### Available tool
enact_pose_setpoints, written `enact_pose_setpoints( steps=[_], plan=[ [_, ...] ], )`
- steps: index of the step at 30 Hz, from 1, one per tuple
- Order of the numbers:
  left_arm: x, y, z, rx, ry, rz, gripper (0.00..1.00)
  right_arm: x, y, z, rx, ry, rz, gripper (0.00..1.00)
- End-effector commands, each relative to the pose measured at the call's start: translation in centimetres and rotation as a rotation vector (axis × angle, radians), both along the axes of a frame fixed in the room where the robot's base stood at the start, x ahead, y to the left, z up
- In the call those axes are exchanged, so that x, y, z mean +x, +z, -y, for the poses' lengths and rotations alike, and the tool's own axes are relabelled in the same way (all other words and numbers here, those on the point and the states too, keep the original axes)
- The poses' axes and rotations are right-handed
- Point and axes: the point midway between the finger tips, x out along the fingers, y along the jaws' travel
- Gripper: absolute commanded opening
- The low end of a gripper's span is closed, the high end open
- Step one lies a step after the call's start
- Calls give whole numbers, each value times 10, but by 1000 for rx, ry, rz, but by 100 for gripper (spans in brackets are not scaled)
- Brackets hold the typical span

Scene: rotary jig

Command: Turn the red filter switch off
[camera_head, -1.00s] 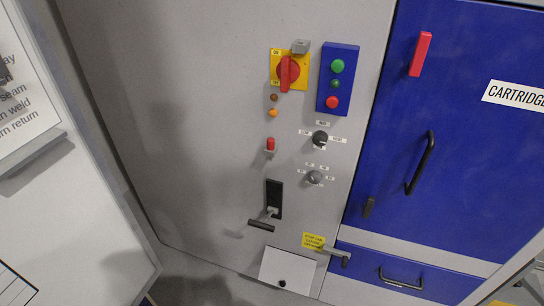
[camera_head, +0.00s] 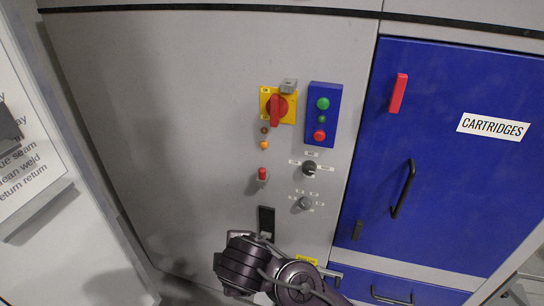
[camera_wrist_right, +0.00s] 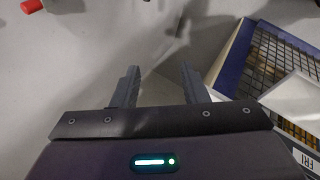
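A small red-capped switch (camera_head: 263,174) sticks out of the grey panel, its red end upward. A red rotary handle (camera_head: 274,110) on a yellow plate (camera_head: 287,92) sits above it, pointing roughly up and down. No readable label says which is the filter switch. In the right wrist view a red cap (camera_wrist_right: 32,6) is cut off at the top left. My right gripper (camera_wrist_right: 160,80) is open and empty, its two fingers well apart and clear of the cap. In the head view my dark wrist covers the lower panel and hides the fingers. My left gripper is not in view.
A blue button box (camera_head: 324,90), a black knob (camera_head: 309,168) and a grey knob (camera_head: 304,203) are close by on the right. A black slot (camera_head: 266,220) lies below. A blue cartridge door (camera_head: 440,150) stands to the right. The panel's left side is clear.

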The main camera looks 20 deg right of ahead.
Motion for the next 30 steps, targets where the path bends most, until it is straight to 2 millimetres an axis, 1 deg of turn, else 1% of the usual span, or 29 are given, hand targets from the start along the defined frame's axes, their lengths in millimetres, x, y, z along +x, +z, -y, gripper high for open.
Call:
enact_pose_setpoints(
  steps=[1, 4, 6, 8, 11, 12, 14, 15, 18, 21, 24, 27, 30],
  plan=[
    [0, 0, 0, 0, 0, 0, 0, 12, 12, -6, -96, 81, 51, 40],
    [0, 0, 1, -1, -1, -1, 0, 33, 26, -14, -310, 234, 132, 40],
    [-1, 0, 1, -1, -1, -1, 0, 49, 35, -13, -473, 322, 181, 40],
    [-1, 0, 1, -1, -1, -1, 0, 65, 44, -9, -620, 383, 217, 40],
    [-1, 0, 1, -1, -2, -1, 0, 93, 63, 6, -877, 457, 260, 40],
    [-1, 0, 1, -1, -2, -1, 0, 104, 71, 14, -983, 477, 270, 40],
    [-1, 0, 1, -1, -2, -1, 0, 122, 87, 29, -1141, 493, 276, 40],
    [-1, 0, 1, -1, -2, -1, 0, 134, 99, 40, -1241, 496, 273, 40],
    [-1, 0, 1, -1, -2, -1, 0, 158, 128, 68, -1464, 488, 250, 40],
    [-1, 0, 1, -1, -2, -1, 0, 175, 154, 91, -1624, 464, 217, 40],
    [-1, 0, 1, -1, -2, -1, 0, 183, 170, 107, -1718, 445, 188, 40],
    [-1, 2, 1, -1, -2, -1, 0, 188, 178, 114, -1759, 438, 172, 40],
    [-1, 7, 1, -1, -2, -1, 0, 196, 182, 120, -1767, 435, 169, 40]
  ],
)
